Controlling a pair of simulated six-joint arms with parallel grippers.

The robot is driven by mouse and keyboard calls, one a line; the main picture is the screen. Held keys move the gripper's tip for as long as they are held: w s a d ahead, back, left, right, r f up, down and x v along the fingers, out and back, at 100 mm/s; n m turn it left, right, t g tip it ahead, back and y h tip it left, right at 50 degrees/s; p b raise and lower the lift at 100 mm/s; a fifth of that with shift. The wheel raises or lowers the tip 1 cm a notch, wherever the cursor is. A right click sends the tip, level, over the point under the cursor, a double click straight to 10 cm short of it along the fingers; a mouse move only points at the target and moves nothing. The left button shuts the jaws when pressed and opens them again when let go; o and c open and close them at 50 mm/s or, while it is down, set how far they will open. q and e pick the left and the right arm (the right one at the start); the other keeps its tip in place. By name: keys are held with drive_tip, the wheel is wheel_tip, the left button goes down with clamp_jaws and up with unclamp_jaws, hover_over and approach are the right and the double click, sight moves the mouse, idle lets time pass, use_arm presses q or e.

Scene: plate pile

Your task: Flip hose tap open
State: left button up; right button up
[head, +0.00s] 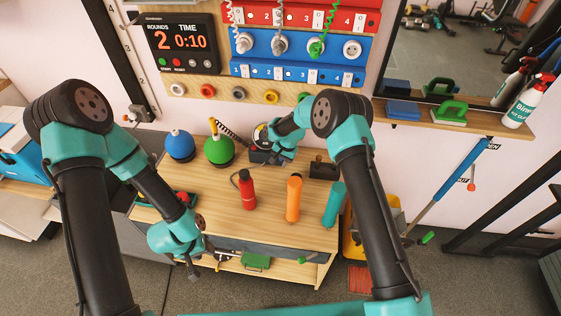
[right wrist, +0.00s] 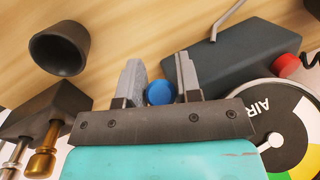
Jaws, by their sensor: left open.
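No part is clearly marked as a hose tap. In the right wrist view, a dark box (right wrist: 215,68) carries a bent metal lever (right wrist: 228,18), a red cap (right wrist: 287,65) and a round AIR gauge (right wrist: 290,125). A round blue knob (right wrist: 160,93) shows between the spread fingers of my right gripper (right wrist: 160,75); I cannot tell whether they touch it. In the head view, my right arm reaches to the gauge (head: 261,134) at the table's back, and its fingers are hard to make out. My left gripper (head: 190,268) is open and empty, pointing down at the table's front left.
Blue (head: 180,146) and green (head: 218,150) rounded objects stand at the table's back left. Red (head: 247,190), orange (head: 294,198) and teal (head: 333,205) bottles stand in front and right. A dark cup (right wrist: 60,48) is beside the box.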

drive_tip(key=o, duration=0.3)
drive_tip(key=shift+o, duration=0.2)
drive_tip(key=shift+s+f, duration=0.1)
drive_tip(key=shift+f, duration=0.05)
drive_tip(key=shift+s+a+f+t, duration=0.1)
drive_tip(key=shift+s+f+t, duration=0.15)
drive_tip(key=shift+t, duration=0.35)
drive_tip(key=w+v, duration=0.1)
drive_tip(key=v, duration=0.7)
drive_tip(key=s+a+n+g+h, duration=0.3)
drive_tip(key=s+n+g+h, duration=0.1)
drive_tip(key=s, duration=1.2)
drive_tip(key=shift+f+g+h, duration=0.5)
drive_tip(key=shift+g+h, duration=0.3)
